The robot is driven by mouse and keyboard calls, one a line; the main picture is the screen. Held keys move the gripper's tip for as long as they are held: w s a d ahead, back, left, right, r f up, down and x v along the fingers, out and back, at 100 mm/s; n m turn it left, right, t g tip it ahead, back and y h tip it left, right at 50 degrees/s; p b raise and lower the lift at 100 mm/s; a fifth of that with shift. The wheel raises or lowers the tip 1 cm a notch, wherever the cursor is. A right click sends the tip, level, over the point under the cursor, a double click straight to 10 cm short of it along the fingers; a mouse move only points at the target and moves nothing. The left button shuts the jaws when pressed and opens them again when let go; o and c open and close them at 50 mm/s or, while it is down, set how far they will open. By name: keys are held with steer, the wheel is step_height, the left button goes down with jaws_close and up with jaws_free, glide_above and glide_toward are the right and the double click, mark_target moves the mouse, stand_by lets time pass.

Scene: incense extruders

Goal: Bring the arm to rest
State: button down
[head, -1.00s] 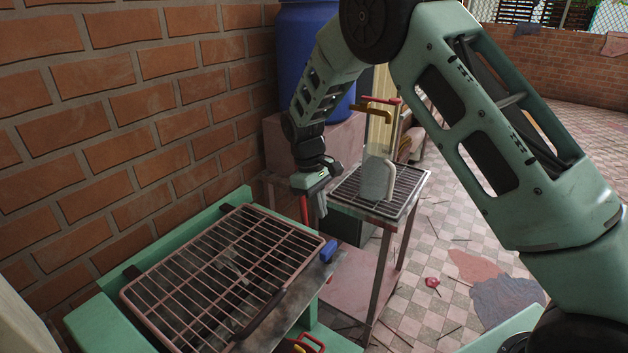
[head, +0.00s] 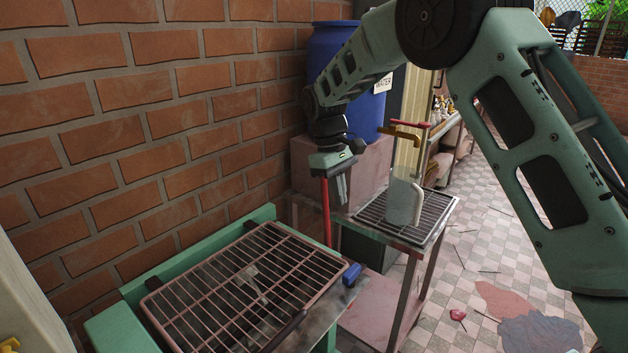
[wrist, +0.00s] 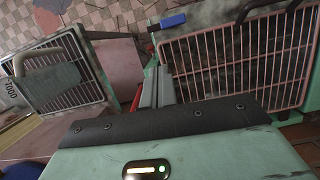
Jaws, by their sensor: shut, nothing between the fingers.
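My gripper (head: 341,188) hangs from my bent arm, fingers pointing down, in the head view. It shows between the grill at the front and the small metal table behind. Its grey fingers are together with nothing between them. In the wrist view the closed fingers (wrist: 158,88) show in the middle, apart from the grill rack and the table. A red upright bar (head: 326,210) shows beside the fingers; I cannot tell what it belongs to.
A wire grill rack (head: 170,312) lies on a green stand, with a blue block (head: 352,274) at its corner. The metal table (head: 430,228) holds a clear extruder with a pale handle (head: 403,200). A blue water barrel (head: 328,50) and brick wall (head: 160,130) stand behind.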

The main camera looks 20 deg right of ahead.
steer(key=s+a+r+t+y, duration=0.1)
steer(key=s+a+r, duration=0.1)
steer(key=s+a, duration=0.55)
steer(key=s+a+r+y, duration=0.15)
steer(key=s+a, duration=0.25)
steer(key=s, duration=0.7)
steer(key=s+f+n+t, duration=0.1)
steer(key=s, duration=1.6)
steer(key=shift+d+f+n, duration=0.15)
steer(key=shift+d+n, duration=0.15)
steer(key=shift+d, duration=0.05)
steer(key=shift+h, duration=0.25)
